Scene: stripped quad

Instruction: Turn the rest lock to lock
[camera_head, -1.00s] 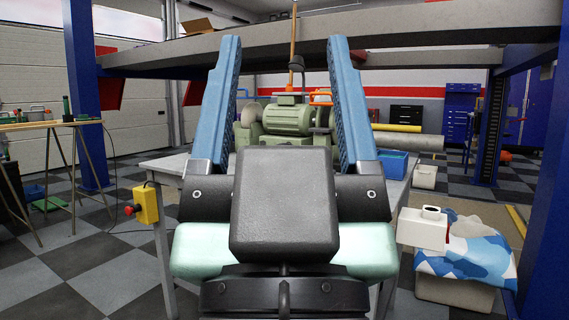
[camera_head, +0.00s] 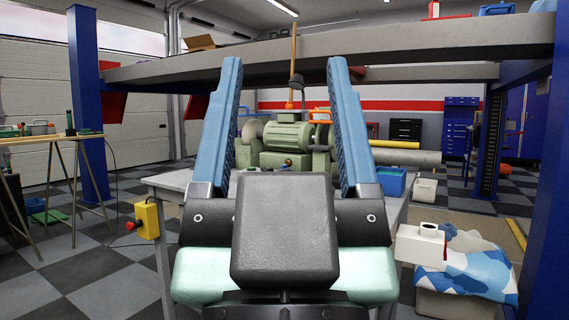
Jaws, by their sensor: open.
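A green bench grinder (camera_head: 290,136) stands on a grey table (camera_head: 170,180), seen between my gripper's two fingers. My gripper (camera_head: 285,66) is open and empty, its two long blue fingers spread wide and pointing ahead. The fingers overlap the grinder's sides in the picture; I cannot tell how far away it is. A grey wheel (camera_head: 252,130) shows at the grinder's left end. An orange curved handle (camera_head: 321,115) shows at its upper right. I cannot make out which part is the rest lock; my gripper's dark body hides the area below the grinder.
A yellow box with a red button (camera_head: 147,220) is at the table's left. A blue bin (camera_head: 389,181) sits on its right side. A white block (camera_head: 419,244) and a blue-white cloth (camera_head: 475,271) lie on a container at right. A thick grey beam (camera_head: 420,42) spans above.

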